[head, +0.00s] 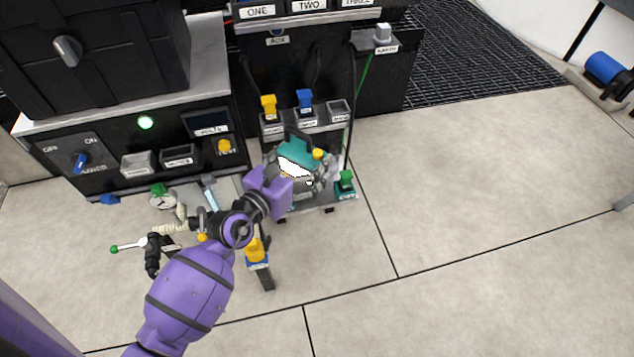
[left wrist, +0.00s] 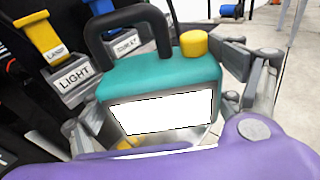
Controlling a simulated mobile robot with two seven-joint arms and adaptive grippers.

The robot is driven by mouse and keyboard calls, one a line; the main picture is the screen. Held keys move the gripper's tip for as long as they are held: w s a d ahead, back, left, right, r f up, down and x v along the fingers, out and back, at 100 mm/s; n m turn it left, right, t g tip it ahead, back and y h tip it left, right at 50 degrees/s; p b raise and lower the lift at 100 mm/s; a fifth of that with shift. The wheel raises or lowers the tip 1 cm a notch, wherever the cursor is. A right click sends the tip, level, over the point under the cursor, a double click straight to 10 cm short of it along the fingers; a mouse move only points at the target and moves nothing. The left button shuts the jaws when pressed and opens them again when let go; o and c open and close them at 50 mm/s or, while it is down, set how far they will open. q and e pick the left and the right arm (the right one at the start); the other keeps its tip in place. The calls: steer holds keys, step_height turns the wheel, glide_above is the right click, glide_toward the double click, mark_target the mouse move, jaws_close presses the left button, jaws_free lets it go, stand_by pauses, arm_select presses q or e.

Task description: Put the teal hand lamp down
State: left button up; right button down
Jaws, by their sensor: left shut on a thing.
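The teal hand lamp (head: 295,153) has a black handle, a yellow knob and a bright white face. It is in front of the black panel in the head view, and it fills the middle of the left wrist view (left wrist: 160,74). My left gripper (head: 311,172) is shut on the lamp, with its grey fingers on either side of the body. In the left wrist view the fingers (left wrist: 170,110) reach around both sides of the lamp. Whether the lamp touches anything below is hidden by my arm. My right gripper is not in view.
A holder labelled LIGHT (left wrist: 75,82) with a yellow clip is left of the lamp. A green-topped connector (head: 345,182) is close on its right. A black unit with a power switch (head: 80,160) stands at left. Open tiled floor (head: 480,190) lies to the right.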

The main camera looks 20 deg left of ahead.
arm_select(q)
steer(key=shift+n+y, duration=0.3)
steer(key=w+f+b, duration=0.1)
steer(key=f+b, duration=0.2)
steer(key=f, duration=0.2)
steer(key=w+f+b, duration=0.2)
steer(key=f+b, duration=0.2)
steer(key=f, duration=0.1)
steer(key=w+d+f+b, duration=0.1)
steer(key=f+b, duration=0.3)
steer(key=f, duration=0.1)
steer(key=shift+w+f, duration=0.2)
steer(key=shift+w, duration=0.1)
steer(key=shift+f+b, duration=0.4)
steer(key=shift+b, duration=0.1)
steer(key=shift+r, duration=0.1)
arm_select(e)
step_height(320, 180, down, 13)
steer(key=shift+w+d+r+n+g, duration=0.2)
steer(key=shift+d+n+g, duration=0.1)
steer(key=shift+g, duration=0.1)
arm_select(q)
steer(key=shift+f, duration=0.35)
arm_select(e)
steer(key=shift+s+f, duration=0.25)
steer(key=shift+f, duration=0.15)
arm_select(q)
steer(key=o, duration=1.5)
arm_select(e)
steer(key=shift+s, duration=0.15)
